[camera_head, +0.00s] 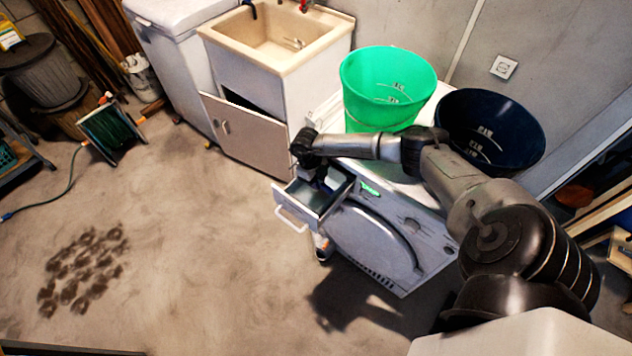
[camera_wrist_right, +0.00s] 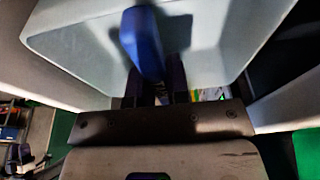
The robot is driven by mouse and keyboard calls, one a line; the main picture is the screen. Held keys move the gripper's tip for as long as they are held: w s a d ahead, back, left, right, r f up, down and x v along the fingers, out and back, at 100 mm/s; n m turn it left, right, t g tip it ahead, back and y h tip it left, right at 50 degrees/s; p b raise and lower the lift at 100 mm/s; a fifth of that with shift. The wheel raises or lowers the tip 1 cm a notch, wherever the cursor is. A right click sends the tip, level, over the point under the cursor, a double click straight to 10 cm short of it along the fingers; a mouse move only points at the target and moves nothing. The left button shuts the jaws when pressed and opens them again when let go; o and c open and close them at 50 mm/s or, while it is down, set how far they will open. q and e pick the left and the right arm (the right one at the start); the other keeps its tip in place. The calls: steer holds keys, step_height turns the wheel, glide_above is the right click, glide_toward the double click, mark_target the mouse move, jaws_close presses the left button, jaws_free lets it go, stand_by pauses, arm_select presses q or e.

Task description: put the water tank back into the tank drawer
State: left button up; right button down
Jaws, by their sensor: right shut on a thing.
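The tank drawer (camera_head: 291,217) is pulled open at the top left of the white machine's front, with its pale handle facing outward. My right gripper (camera_head: 318,180) is over the open drawer, pointing down into it. In the right wrist view my right gripper (camera_wrist_right: 155,88) is shut on a blue grip (camera_wrist_right: 142,45), which I take to be part of the water tank. Pale walls surround the grip there; I cannot tell whether they are the tank's or the drawer's. The gripper and arm hide most of the tank in the head view. My left gripper is not in view.
The white machine (camera_head: 375,245) carries a green bucket (camera_head: 385,85) and a dark blue tub (camera_head: 490,130) on its top, close behind my right arm. A sink cabinet (camera_head: 255,145) stands to the left. The floor in front is mostly clear.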

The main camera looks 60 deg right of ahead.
steer(key=shift+d, duration=0.1)
steer(key=c, duration=1)
jaws_free()
steer(key=shift+r, duration=0.1)
steer(key=shift+r+p, duration=1.05)
step_height(320, 180, up, 6)
steer(key=p, duration=0.5)
steer(key=shift+r, duration=0.2)
steer(key=shift+r+p, duration=0.65)
